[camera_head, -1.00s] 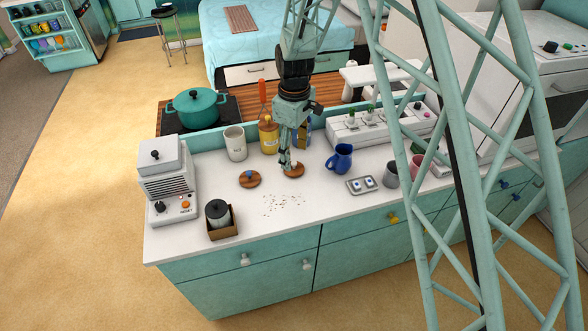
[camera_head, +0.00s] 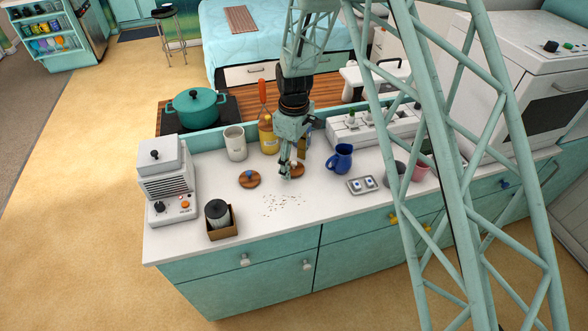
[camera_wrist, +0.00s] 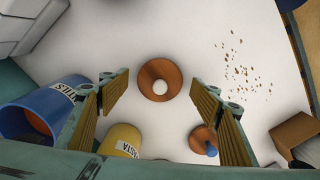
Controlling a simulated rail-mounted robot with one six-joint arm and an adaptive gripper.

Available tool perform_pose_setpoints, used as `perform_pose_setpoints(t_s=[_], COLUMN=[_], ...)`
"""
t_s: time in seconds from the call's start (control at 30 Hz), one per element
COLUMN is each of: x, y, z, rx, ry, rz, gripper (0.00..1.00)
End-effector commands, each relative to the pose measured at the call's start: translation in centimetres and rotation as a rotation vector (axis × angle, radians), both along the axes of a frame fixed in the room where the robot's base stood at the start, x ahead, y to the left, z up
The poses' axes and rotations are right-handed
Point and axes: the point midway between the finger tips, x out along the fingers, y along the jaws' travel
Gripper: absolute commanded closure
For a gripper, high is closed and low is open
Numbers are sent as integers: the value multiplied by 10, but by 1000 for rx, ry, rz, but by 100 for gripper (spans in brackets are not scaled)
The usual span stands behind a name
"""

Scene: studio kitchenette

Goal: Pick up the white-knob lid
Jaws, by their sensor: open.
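The white-knob lid (camera_wrist: 149,73) is a round wooden disc lying on the white counter, with its white knob upward, near the middle of the wrist view. In the head view the white-knob lid (camera_head: 298,171) is partly hidden behind my gripper (camera_head: 287,174). My gripper (camera_wrist: 161,84) is open and empty, pointing down, with one finger on each side of the lid in the wrist view. I cannot tell how far the fingertips are above the counter. A similar lid with a blue knob (camera_head: 249,180) lies to the left in the head view.
Crumbs (camera_head: 284,200) lie in front. A cardboard box (camera_head: 222,228) holding a jar is front left.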

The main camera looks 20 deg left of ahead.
Motion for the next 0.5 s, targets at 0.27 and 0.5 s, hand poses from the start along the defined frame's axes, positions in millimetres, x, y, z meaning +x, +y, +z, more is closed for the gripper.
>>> perform_pose_setpoints(t_s=[0.27, 0.5], x=[0, 0], y=[0, 0], z=[0, 0], rx=[0, 0], ry=[0, 0], rz=[0, 0], gripper=[45, 67])
